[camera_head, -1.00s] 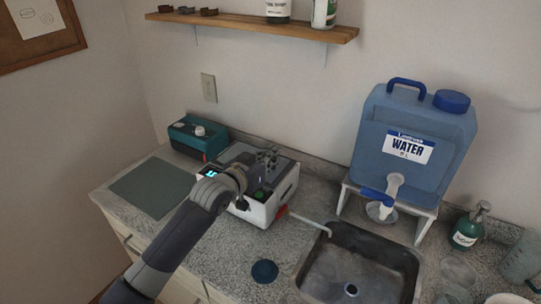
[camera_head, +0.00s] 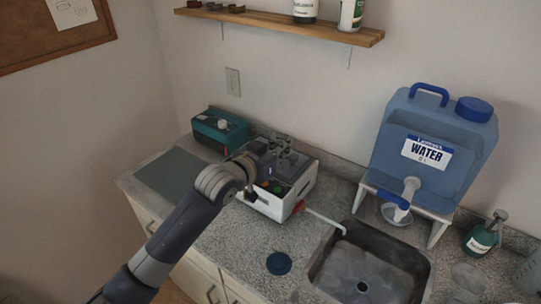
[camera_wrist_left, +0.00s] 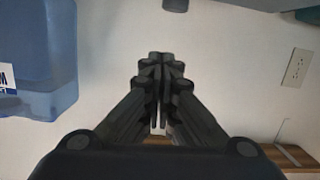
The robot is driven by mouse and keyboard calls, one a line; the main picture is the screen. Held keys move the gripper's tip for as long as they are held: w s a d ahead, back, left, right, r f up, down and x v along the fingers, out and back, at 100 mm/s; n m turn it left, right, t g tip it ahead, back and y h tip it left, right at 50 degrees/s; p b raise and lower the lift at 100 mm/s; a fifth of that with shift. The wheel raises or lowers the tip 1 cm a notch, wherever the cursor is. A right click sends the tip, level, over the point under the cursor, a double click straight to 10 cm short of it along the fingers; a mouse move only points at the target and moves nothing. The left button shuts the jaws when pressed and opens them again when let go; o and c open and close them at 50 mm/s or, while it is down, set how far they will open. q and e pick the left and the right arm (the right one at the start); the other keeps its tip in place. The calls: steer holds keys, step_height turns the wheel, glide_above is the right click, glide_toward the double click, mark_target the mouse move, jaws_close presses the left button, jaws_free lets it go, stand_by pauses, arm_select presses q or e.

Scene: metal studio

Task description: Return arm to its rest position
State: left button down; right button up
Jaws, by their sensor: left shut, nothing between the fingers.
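My left arm comes in from the lower left in the head view. Its gripper (camera_head: 284,150) is over the white boxy device (camera_head: 285,197) on the counter, partly covering it. In the left wrist view the gripper fingers (camera_wrist_left: 160,75) are together with nothing between them. That view looks upside down towards the wall, with the blue water container at its left and the shelf at its bottom. Whether the gripper touches the device cannot be told. My right gripper is out of view.
A teal device (camera_head: 219,131) stands behind on the counter beside a dark green mat (camera_head: 175,172). To the right are a sink (camera_head: 372,265), a blue water container (camera_head: 437,150) on a white stand and a green bottle (camera_head: 480,241). A wooden shelf (camera_head: 290,27) runs above.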

arm_select(q)
steer(key=b+v, duration=0.1)
steer(key=v, duration=0.5)
steer(key=s+a+f+g+y, duration=0.1)
steer(key=s+a+f, duration=0.1)
steer(key=s+f, duration=0.3)
steer(key=s+a+f+n+g+y, duration=0.1)
steer(key=s+a+f+y, duration=0.1)
steer(key=s+f, duration=0.3)
steer(key=s+a+f+n+g+y, duration=0.1)
steer(key=s+a+f, duration=0.3)
steer(key=f, duration=0.4)
steer(key=shift+s+g+y, duration=0.4)
steer(key=s+a+f+n+g+y, duration=0.1)
steer(key=s+a+f+g+y, duration=0.25)
steer(key=s, duration=0.65)
steer(key=s+a+f+n+g, duration=0.1)
steer(key=s+a+f+g, duration=0.1)
steer(key=s+a+f, duration=0.6)
steer(key=s+d+f+g+b, duration=0.1)
steer(key=s+f, duration=0.1)
steer(key=f, duration=1)
steer(key=s+f, duration=0.2)
steer(key=f, duration=0.9)
steer(key=s+a+f+g+b, duration=0.1)
steer(key=s+a+f, duration=0.1)
steer(key=s+f, duration=1.5)
steer(key=shift+a+f+g, duration=0.35)
steer(key=shift+a+f, duration=0.05)
steer(key=shift+f, duration=0.25)
